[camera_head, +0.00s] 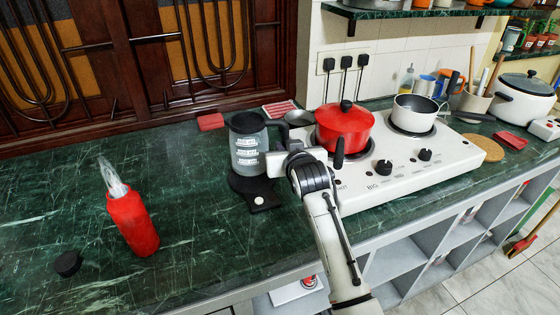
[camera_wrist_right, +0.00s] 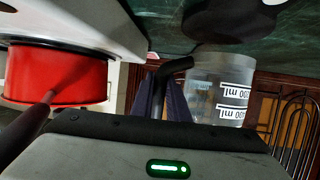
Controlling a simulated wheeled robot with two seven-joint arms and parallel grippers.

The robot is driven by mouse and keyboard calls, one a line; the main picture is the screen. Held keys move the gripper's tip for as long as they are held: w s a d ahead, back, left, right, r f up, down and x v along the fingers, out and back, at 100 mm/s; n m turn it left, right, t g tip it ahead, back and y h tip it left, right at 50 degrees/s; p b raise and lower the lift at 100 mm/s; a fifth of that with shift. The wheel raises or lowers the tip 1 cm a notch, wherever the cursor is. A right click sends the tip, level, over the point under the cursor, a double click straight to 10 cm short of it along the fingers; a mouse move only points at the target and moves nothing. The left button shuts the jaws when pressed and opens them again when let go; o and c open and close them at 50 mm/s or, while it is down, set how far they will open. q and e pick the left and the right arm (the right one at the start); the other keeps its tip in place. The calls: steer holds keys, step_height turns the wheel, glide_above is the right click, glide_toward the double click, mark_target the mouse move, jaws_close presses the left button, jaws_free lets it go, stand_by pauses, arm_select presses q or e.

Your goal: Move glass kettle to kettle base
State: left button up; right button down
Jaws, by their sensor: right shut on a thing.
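The glass kettle (camera_head: 248,150), clear with a black lid and white volume marks, is upright over the near end of the counter's middle. It also shows upside down in the right wrist view (camera_wrist_right: 222,85). The black kettle base (camera_head: 263,193) lies flat on the counter below it. In the wrist view a narrow strip of green shows between the kettle's bottom and the dark base (camera_wrist_right: 228,20), so the kettle looks slightly raised. My right gripper (camera_head: 275,160) is shut on the kettle's handle, on its right side. My left gripper is out of view.
A white stove (camera_head: 440,160) with a red pot (camera_head: 344,128) and a white pan (camera_head: 414,113) stands right of the kettle. A red bottle (camera_head: 132,222) and a black cap (camera_head: 67,263) are on the left. The green counter between bottle and base is clear.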

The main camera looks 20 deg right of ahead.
steer(key=shift+w+f, duration=0.1)
steer(key=shift+f, duration=1.9)
steer(key=c, duration=1.7)
jaws_free()
steer(key=shift+f, duration=0.15)
